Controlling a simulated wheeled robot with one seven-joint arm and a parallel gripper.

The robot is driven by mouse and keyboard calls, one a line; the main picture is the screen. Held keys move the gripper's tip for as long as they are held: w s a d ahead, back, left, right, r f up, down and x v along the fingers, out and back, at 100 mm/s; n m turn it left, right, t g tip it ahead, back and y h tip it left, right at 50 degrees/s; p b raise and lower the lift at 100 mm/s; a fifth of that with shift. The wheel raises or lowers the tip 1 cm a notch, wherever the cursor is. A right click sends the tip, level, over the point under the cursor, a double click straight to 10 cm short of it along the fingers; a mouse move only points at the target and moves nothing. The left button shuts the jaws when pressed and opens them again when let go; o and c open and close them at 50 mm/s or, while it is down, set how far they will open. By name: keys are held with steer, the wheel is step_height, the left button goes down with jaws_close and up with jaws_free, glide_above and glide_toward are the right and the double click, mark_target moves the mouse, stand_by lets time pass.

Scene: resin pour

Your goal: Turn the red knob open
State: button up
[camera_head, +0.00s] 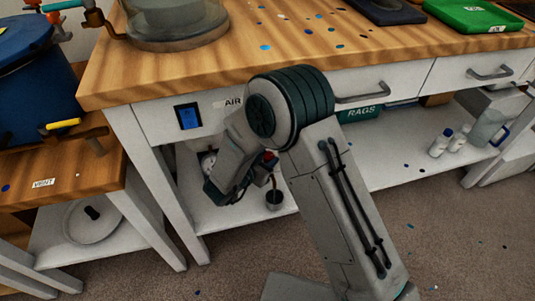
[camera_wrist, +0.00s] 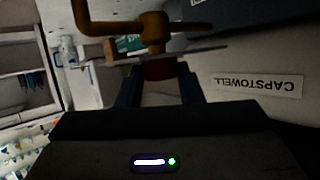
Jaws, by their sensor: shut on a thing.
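In the wrist view, my gripper (camera_wrist: 160,76) has its two dark fingers on either side of a reddish-brown knob (camera_wrist: 160,68), shut on it. The knob sits against a brass-brown pipe fitting (camera_wrist: 153,27) with a bent pipe running left. A thin grey plate or bar crosses between fitting and knob. In the head view, a small red part (camera_head: 268,155), seemingly the knob, shows under the table beside my arm. My arm hides most of the grip there, and the knob's turn angle cannot be told.
A small dark cup (camera_head: 274,199) stands on the white lower shelf. A gauge (camera_head: 209,163) is left of my arm. The wooden tabletop (camera_head: 240,62) and drawers lie above. White bottles (camera_head: 441,142) stand on the shelf at right.

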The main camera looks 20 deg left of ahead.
steer(key=shift+a+m+g+h+p, duration=0.15)
steer(key=shift+m+g+h+p, duration=0.2)
steer(key=shift+m+h, duration=0.3)
steer(key=o, duration=0.7)
steer(key=p+v, duration=0.4)
steer(key=v, duration=0.9)
steer(key=shift+s+a+r, duration=0.1)
steer(key=shift+s+r, duration=0.05)
steer(key=shift+s, duration=0.15)
